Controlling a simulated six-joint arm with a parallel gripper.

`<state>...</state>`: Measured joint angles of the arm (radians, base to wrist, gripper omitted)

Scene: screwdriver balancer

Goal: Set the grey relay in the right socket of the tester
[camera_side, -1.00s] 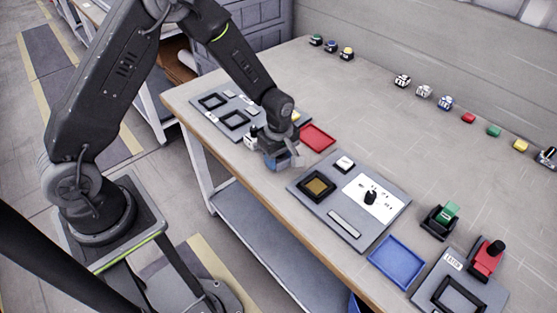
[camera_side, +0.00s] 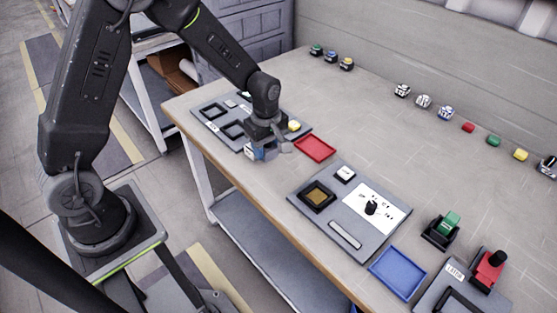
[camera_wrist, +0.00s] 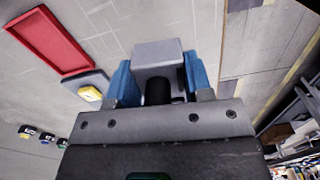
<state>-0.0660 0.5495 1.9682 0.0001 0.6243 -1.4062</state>
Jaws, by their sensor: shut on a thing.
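My gripper (camera_side: 263,151) is shut on the grey relay, a plain grey block (camera_wrist: 157,50), which sits between the blue fingers in the wrist view. In the side view the relay is mostly hidden by the gripper. My gripper is over the front edge of the table, beside a grey panel (camera_side: 218,140) with two black square sockets. I take this panel for the tester. One socket (camera_side: 212,111) is farther left and the other (camera_side: 232,130) is nearer my gripper. Both look empty. My wrist partly covers the panel's right part.
A red tray (camera_side: 315,149) lies right of my gripper, and a yellow button (camera_side: 294,126) is close behind it. A second panel (camera_side: 330,222) with a gold-filled socket and a blue tray (camera_side: 398,273) lie farther right. The table's middle is clear.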

